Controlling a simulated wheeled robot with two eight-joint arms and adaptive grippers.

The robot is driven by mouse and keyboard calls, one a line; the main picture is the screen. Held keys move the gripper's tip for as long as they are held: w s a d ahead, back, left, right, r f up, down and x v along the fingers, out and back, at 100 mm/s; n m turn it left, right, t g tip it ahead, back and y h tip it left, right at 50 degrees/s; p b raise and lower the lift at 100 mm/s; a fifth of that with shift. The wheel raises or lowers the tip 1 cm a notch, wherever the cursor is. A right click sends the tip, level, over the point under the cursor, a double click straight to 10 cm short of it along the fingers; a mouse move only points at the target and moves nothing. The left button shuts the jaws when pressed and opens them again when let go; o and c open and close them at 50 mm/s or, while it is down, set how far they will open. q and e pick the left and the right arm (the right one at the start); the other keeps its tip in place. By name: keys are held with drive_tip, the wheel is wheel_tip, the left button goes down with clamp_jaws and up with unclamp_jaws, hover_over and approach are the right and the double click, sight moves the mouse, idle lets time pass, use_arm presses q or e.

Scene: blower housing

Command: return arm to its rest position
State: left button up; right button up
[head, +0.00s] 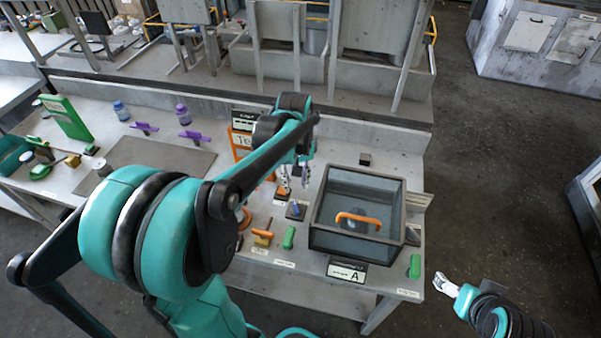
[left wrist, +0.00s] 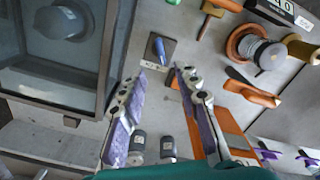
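My left arm reaches over the workbench (head: 330,272) from the left. Its gripper (head: 295,180) hangs above the bench, left of the grey bin (head: 312,240). In the left wrist view the two fingers of the left gripper (left wrist: 163,72) stand apart with nothing between them. A blue item (left wrist: 158,50) on a small dark plate lies beyond the fingertips and also shows in the head view (head: 296,209). My right gripper (head: 441,282) is low at the right, off the bench's right edge; it is too small to tell its opening.
The bin has a label "A" (head: 346,273) in front and holds a dark round part with an orange handle (head: 358,218). A green item (head: 415,266) lies right of it. Orange and green tools (head: 289,237) lie left of it.

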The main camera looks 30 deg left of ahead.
use_arm(q)
drive_tip(key=s+d+r+m+t, duration=0.3)
drive_tip(key=s+d+m+t, duration=0.4)
drive_tip(key=s+d, duration=0.3)
drive_tip(key=shift+s+m, duration=0.4)
drive_tip(key=shift+m, duration=0.5)
